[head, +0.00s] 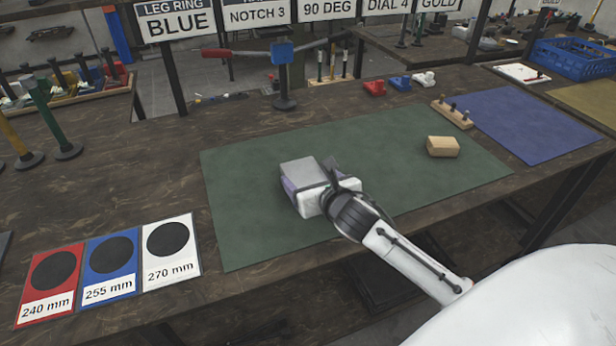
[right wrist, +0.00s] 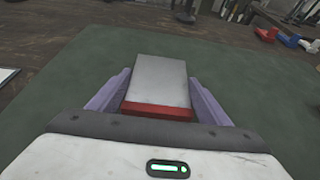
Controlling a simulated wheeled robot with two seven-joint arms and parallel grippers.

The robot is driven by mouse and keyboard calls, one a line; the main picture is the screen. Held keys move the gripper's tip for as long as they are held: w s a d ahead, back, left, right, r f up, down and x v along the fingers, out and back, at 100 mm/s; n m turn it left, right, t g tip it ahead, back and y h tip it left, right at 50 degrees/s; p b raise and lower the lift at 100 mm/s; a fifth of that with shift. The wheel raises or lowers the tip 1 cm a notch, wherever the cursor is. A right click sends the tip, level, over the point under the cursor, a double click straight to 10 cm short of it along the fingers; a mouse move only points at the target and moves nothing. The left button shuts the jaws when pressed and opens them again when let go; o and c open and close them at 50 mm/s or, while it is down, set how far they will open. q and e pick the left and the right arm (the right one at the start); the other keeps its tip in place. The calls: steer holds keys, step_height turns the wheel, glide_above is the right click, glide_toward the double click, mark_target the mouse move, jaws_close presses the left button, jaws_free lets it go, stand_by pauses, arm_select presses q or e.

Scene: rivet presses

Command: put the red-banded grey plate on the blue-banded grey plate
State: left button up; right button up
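The red-banded grey plate (right wrist: 160,82) lies between the purple fingers of my right gripper (right wrist: 160,85) in the right wrist view, its red band towards the gripper body. The fingers lie along both its sides and appear shut on it. In the head view its grey top (head: 303,172) shows over the green mat (head: 240,210), with my right gripper (head: 318,185) around it. I cannot tell whether it touches the mat. No blue-banded grey plate can be made out; anything under the held plate is hidden. My left gripper is not in view.
A wooden block (head: 443,147) lies on the mat's right part. A pegged wooden strip (head: 452,114) stands beside the blue mat (head: 540,125). Red, blue and white cards (head: 112,284) lie at the front left. A press with a red handle (head: 216,53) stands behind. The mat's left part is clear.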

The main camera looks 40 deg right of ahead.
steer(key=o, duration=0.4)
steer(key=shift+c, duration=0.2)
steer(key=shift+r, duration=0.15)
steer(key=shift+s+r, duration=0.15)
steer(key=shift+s, duration=0.15)
steer(key=p+v, duration=0.1)
steer(key=v, duration=1)
steer(key=shift+s+a, duration=0.15)
steer(key=shift+s, duration=0.1)
